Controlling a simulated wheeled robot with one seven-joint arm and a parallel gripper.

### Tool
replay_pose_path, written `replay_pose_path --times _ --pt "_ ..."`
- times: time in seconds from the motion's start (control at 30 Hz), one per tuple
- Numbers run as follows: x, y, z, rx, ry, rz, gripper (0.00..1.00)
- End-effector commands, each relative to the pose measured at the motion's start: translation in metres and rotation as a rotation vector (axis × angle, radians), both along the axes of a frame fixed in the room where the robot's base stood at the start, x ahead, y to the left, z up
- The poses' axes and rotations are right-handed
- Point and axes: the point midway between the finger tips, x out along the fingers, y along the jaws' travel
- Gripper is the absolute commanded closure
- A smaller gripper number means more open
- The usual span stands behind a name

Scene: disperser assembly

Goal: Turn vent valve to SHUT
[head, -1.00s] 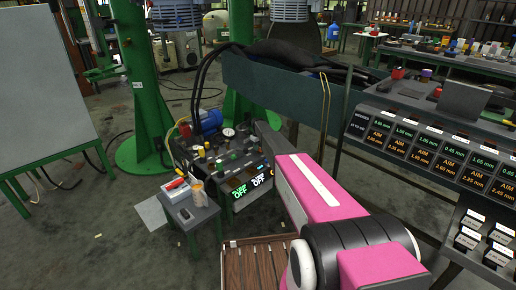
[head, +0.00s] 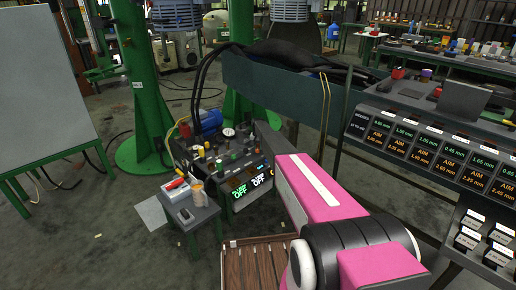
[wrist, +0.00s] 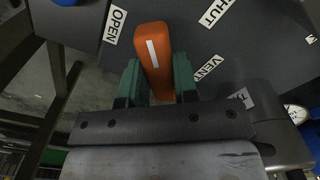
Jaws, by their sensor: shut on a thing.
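The vent valve's orange handle (wrist: 152,48) with a white stripe shows in the wrist view. My gripper (wrist: 157,72) has its two green fingers on either side of the handle and is shut on it. The handle points up in the picture, between the OPEN label (wrist: 115,25) and the SHUT label (wrist: 214,12), nearer to OPEN. A VENT label (wrist: 207,68) is right of the handle. In the head view my arm hides the gripper, and I cannot make out the valve.
In the head view a dark bench panel (head: 240,190) carries several knobs, gauges and lit readouts. A blue motor (head: 207,122) stands behind it. A small grey stand (head: 190,212) is at its left. A rack of displays (head: 430,150) is at the right. A gauge (wrist: 297,113) edges the wrist view.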

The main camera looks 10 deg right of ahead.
Motion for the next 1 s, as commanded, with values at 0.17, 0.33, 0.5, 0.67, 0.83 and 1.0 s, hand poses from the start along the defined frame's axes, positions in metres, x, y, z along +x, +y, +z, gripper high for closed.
replay_pose_path --times 0.17,0.33,0.5,0.67,0.83,1.0 --pt "0.0001 0.0001 0.0007 0.0 0.0 -0.169 0.96" --pt "0.0001 0.0001 0.0008 0.0 0.0 -0.325 0.96" --pt "0.0001 0.0001 0.0008 0.0 0.0 -0.464 0.96" --pt "0.0001 0.0001 0.0008 0.0 0.0 -0.568 0.96" --pt "0.0002 -0.0001 0.0008 0.0 0.0 -0.645 0.96" --pt "0.0002 -0.0001 0.0008 0.0 0.0 -0.688 0.96"
